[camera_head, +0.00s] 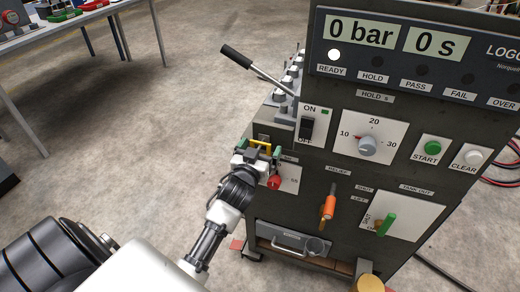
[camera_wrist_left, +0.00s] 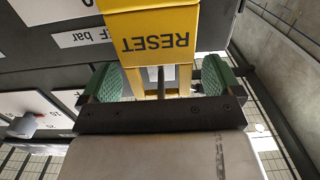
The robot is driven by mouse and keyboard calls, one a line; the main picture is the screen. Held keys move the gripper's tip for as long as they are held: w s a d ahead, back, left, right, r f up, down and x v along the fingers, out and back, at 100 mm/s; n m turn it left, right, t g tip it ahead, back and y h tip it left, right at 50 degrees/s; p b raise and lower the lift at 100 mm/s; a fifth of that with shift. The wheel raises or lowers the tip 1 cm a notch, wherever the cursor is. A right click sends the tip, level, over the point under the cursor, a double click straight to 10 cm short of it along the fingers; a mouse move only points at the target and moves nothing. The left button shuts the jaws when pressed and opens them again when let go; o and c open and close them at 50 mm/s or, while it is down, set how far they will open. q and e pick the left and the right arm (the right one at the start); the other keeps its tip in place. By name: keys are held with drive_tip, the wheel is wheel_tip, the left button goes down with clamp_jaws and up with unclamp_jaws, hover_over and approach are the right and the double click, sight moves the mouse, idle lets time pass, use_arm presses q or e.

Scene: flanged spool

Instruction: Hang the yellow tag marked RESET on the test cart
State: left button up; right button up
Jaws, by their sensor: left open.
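The yellow tag marked RESET (camera_wrist_left: 150,22) fills the top middle of the left wrist view, its lettering upside down. Its yellow frame reaches down between the green finger pads, and a dark rod shows in the frame's opening. In the head view the tag (camera_head: 261,146) is a small yellow piece at the left front edge of the test cart (camera_head: 340,172). My left gripper (camera_head: 259,149) is open, with its fingers on both sides of the tag's frame and a gap visible beside it. Whether the tag hangs on the rod I cannot tell. My right gripper is not in view.
A red knob (camera_head: 274,182) sits just below the left gripper. A long black-handled lever (camera_head: 250,66) and an ON/OFF switch (camera_head: 306,128) are above it. An orange handle (camera_head: 329,207) sticks out to the right. Bare floor lies left of the cart.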

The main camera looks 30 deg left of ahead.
use_arm(q)
drive_tip(key=v, duration=1)
drive_tip(key=shift+s, duration=0.35)
drive_tip(key=shift+d+f, duration=0.1)
drive_tip(key=shift+d, duration=0.1)
drive_tip(key=s+d+f+m+g+h+p, duration=0.1)
drive_tip(key=s+d+f+g, duration=0.15)
drive_tip(key=f, duration=0.85)
drive_tip(key=s+d+f+m+g+h+p, duration=0.1)
drive_tip(key=s+d+f+g, duration=0.15)
drive_tip(key=f, duration=0.75)
drive_tip(key=s+d+f+m+g+h+p, duration=0.15)
drive_tip(key=s+f+g, duration=0.25)
drive_tip(key=f, duration=0.7)
drive_tip(key=s+f+g, duration=0.2)
drive_tip(key=s+f, duration=0.3)
drive_tip(key=s, duration=0.4)
drive_tip(key=s+f+m+g+p, duration=0.1)
drive_tip(key=s+f+g, duration=0.2)
drive_tip(key=s, duration=0.6)
drive_tip(key=s+f+g, duration=0.2)
drive_tip(key=s+f, duration=0.4)
drive_tip(key=s, duration=0.2)
drive_tip(key=shift+s+f+g+p, duration=0.3)
drive_tip(key=shift+s+f, duration=0.1)
drive_tip(key=shift+d+m+h, duration=0.1)
drive_tip(key=shift+m+h, duration=0.15)
